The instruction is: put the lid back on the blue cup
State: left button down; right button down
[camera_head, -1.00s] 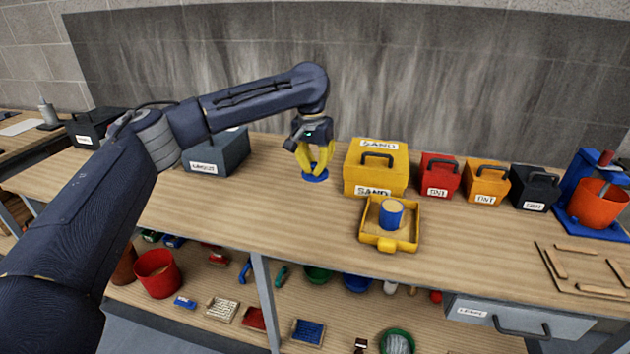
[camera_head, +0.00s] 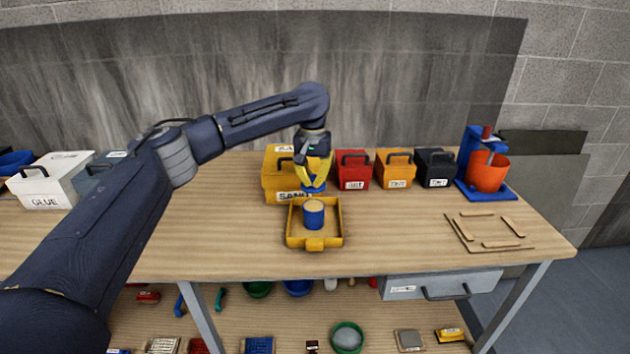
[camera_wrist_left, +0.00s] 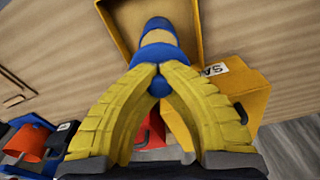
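The blue cup (camera_head: 313,218) stands upright in a yellow tray (camera_head: 292,242) on the bench. Its top is uncovered and shows a tan surface. My left gripper (camera_head: 315,181) is behind and just above the cup, in front of the yellow sand box (camera_head: 272,183). It is shut on the blue lid (camera_head: 312,189), which hangs below the fingertips. In the left wrist view the fingertips (camera_wrist_left: 158,72) meet on the lid (camera_wrist_left: 155,54), and the cup (camera_wrist_left: 158,23) shows just beyond it. My right gripper is not in view.
Red (camera_head: 353,172), orange (camera_head: 395,170) and black (camera_head: 436,169) boxes stand right of the sand box. An orange bucket (camera_head: 487,173) on a blue stand is farther right. Wooden strips (camera_head: 490,230) lie at the right front. The bench left of the tray is clear.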

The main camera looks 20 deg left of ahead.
pick_arm(q)
jog(key=shift+w+d+f, duration=0.1)
jog(key=shift+d, duration=0.05)
jog(key=shift+f, duration=3.05)
jog(key=shift+f, duration=0.25)
jog(key=c, duration=0.9)
grip_release()
jog(key=shift+c, duration=0.2)
jog(key=shift+r, duration=3.5)
